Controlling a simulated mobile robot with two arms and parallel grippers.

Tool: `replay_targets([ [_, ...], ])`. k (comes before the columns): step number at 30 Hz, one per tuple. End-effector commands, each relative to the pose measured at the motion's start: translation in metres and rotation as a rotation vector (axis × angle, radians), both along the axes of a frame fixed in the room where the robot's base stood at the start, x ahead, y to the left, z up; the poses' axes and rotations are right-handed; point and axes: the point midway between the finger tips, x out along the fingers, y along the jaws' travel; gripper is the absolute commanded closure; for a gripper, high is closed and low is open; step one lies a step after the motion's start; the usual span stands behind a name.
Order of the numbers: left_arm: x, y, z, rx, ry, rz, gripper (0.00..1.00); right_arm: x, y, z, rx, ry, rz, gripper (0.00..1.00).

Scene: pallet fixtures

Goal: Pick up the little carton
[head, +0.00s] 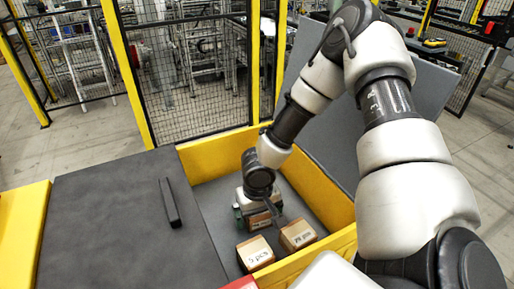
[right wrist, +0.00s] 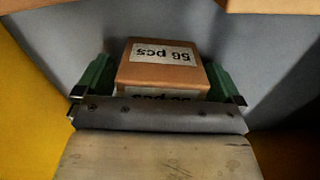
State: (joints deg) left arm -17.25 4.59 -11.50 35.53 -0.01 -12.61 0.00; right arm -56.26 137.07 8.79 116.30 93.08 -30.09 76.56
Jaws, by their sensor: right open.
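A small brown carton (right wrist: 165,72) with a white "56 pcs" label sits between the green fingers of my right gripper (right wrist: 160,88) in the right wrist view. The fingers are open, one on each side of it; I cannot tell whether they touch it. In the head view my right gripper (head: 257,212) reaches down into the yellow-walled bin, and the carton (head: 259,221) shows partly beneath it. Two other cartons stand nearer: one marked "5 pcs" (head: 255,253) and one beside it on the right (head: 298,235). My left gripper is not in view.
The bin's yellow walls (head: 217,149) stand close around the cartons, with bare grey floor (head: 213,197) to the left. A dark flat surface (head: 110,225) left of the bin holds a black bar (head: 170,203). A mesh fence (head: 197,70) stands behind.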

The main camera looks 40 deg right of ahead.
Motion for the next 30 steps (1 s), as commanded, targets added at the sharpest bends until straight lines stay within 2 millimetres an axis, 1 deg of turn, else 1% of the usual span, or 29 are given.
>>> replay_targets([
  [4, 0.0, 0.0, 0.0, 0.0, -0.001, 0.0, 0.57, 0.0, 0.0, 0.0, 0.0, -0.001, 0.0, 0.02],
  [5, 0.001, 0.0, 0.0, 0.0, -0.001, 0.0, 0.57, 0.0, 0.0, 0.0, 0.0, -0.001, 0.0, 0.04],
  [15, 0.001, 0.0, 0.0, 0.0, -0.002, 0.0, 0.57, 0.0, 0.0, 0.0, 0.0, -0.001, -0.001, 0.56],
  [16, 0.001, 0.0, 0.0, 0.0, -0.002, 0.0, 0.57, 0.0, 0.0, 0.0, 0.0, -0.001, -0.001, 0.6],
  [25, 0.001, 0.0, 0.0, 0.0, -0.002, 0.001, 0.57, 0.001, 0.0, 0.003, -0.001, -0.002, -0.001, 0.6],
  [28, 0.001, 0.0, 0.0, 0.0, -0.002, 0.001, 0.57, 0.001, 0.0, 0.01, -0.001, -0.004, -0.002, 0.6],
  [30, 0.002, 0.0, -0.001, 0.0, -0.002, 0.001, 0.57, 0.002, 0.0, 0.018, 0.0, -0.005, -0.003, 0.6],
])
